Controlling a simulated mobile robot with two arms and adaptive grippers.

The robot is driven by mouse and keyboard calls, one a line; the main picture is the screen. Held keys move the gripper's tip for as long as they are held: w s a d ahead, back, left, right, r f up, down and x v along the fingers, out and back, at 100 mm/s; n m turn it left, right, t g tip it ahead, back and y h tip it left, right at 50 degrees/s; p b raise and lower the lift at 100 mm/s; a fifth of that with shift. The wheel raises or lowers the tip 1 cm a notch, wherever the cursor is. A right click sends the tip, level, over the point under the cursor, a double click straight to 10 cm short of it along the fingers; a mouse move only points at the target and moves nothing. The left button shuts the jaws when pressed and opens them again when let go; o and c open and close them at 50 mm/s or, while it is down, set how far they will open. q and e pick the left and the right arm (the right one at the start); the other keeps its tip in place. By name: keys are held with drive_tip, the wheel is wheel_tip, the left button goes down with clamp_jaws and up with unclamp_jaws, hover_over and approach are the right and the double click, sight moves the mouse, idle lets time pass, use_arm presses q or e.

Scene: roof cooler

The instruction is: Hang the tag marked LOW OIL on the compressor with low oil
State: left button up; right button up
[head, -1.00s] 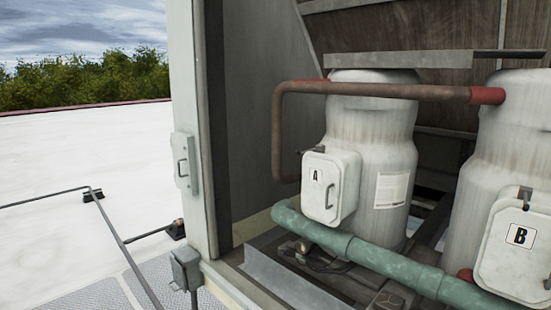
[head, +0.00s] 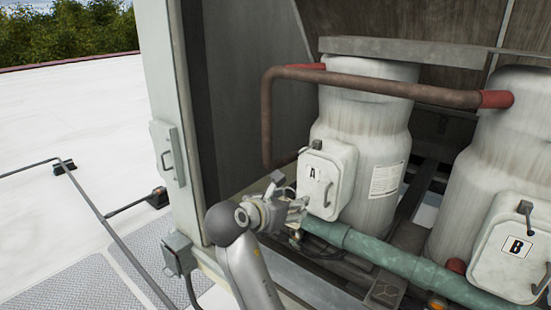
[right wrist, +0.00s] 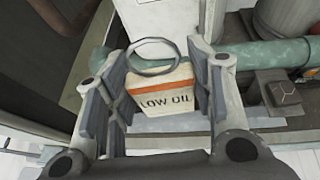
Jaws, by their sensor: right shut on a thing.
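Compressor A (head: 368,140) is a pale, stained tank with a white box (head: 327,180) marked A, which has a small dark hook at its top. Compressor B (head: 492,150) stands to its right with a similar box (head: 513,247) marked B and a hook (head: 525,208). My right gripper (head: 300,207) is just left of and below box A, in front of the green pipe's left end. In the right wrist view, the gripper (right wrist: 160,95) is shut on the LOW OIL tag (right wrist: 165,101), white with an orange band and a metal ring above. My left gripper is not in view.
The green pipe (head: 390,260) runs low across both compressors. A brown pipe (head: 380,84) bends down left of compressor A. The cabinet's post (head: 170,110) stands at the left, with a grey box (head: 178,252) at its foot. Open white roof lies left.

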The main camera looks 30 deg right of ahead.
drive_tip(key=shift+m+g+h, duration=0.4)
drive_tip(key=shift+m+g, duration=0.2)
drive_tip(key=r, duration=0.2)
drive_tip(key=w+r+p, duration=0.1)
drive_tip(key=r, duration=0.2)
drive_tip(key=a+r, duration=0.1)
drive_tip(key=r, duration=0.1)
drive_tip(key=shift+w+r, duration=0.35)
drive_tip(key=shift+w, duration=0.05)
drive_tip(key=shift+w+d+f, duration=0.1)
drive_tip(key=shift+w+d, duration=0.35)
drive_tip(key=shift+d, duration=0.6)
drive_tip(key=shift+w+d+f, duration=0.1)
drive_tip(key=shift+w+d, duration=0.3)
drive_tip(key=shift+d, duration=0.7)
drive_tip(key=shift+w+d+f, duration=0.1)
drive_tip(key=shift+w+d, duration=0.35)
drive_tip(key=shift+d, duration=0.6)
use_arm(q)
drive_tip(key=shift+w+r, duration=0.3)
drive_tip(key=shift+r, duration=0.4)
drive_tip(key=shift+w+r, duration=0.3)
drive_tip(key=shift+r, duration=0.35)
use_arm(e)
drive_tip(key=shift+w+d+f, duration=0.25)
drive_tip(key=shift+d+f, duration=0.2)
drive_tip(key=shift+d, duration=0.1)
drive_tip(key=shift+f, duration=0.1)
drive_tip(key=o, duration=1.1)
